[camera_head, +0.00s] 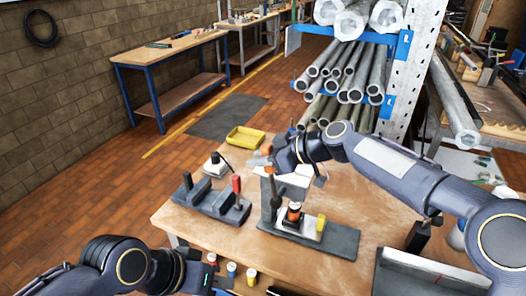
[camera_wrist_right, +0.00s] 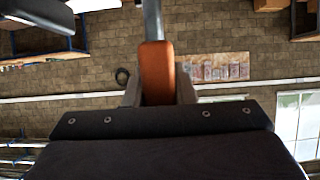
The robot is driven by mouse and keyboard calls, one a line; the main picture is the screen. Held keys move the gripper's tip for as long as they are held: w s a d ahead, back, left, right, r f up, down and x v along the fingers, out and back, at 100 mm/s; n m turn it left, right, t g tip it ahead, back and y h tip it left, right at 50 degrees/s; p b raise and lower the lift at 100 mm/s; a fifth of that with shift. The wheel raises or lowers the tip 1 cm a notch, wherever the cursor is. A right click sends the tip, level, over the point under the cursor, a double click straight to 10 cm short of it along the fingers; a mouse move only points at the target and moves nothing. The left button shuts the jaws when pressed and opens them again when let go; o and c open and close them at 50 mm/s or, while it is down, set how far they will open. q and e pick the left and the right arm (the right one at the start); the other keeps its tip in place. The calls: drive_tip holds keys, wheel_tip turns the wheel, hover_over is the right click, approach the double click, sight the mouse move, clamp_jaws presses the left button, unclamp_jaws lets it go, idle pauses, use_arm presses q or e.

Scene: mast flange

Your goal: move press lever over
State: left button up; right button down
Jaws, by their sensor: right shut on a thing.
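The press (camera_head: 270,195) stands on the wooden table, with a grey column on a dark base plate. Its lever ends in an orange handle (camera_head: 265,151) near the top of the column. My right gripper (camera_head: 268,160) is shut on this handle. In the right wrist view the orange handle (camera_wrist_right: 158,72) sits between the two grey fingers, with a metal rod beyond it. An orange and black round part (camera_head: 294,212) stands on the press base below. My left gripper (camera_head: 203,277) is low at the table's front left, away from the press; its fingers are not clear.
A dark fixture (camera_head: 211,200) with upright posts and a red-topped tool (camera_head: 236,184) stands left of the press. A yellow block (camera_head: 320,222) sits on the press base. A yellow tray (camera_head: 245,137) lies behind. A grey angled metal piece (camera_head: 425,275) is at front right.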

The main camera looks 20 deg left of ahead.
drive_tip(key=c, duration=1.2)
unclamp_jaws()
drive_tip(key=shift+a, duration=0.2)
drive_tip(key=shift+d, duration=0.1)
drive_tip(key=b+v, duration=0.2)
drive_tip(key=v, duration=0.5)
drive_tip(key=shift+d+r, duration=0.15)
drive_tip(key=shift+d, duration=0.2)
